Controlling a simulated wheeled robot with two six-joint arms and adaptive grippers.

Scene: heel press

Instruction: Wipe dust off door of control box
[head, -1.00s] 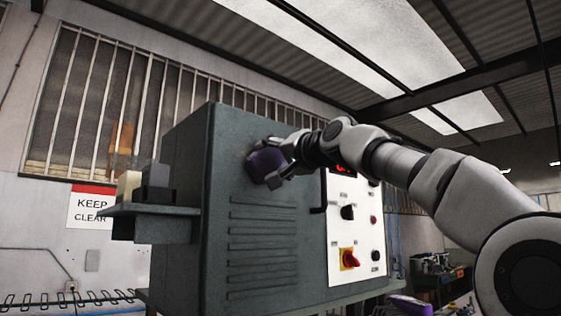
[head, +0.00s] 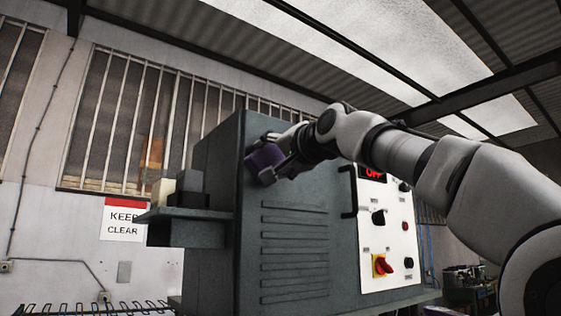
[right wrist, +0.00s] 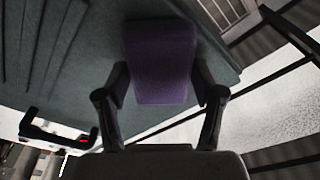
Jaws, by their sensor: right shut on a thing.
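The control box (head: 215,150) is a dark grey-green cabinet; its door (head: 295,225) has a row of horizontal louvres and a black handle (head: 347,200) at its right edge. My right gripper (head: 276,158) is shut on a purple block-shaped pad (head: 262,162) at the upper left of the door. In the right wrist view the pad (right wrist: 160,62) sits between both fingers, with the grey door (right wrist: 70,60) behind it. The pad appears against the door, but contact is not clear. I cannot make out dust on the visible door. My left gripper is not in view.
A white panel (head: 388,245) with an OFF display, knobs and a red-yellow switch is right of the door. A shelf (head: 185,214) with small blocks juts from the box's left side. A KEEP CLEAR sign (head: 122,222) hangs on the wall behind.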

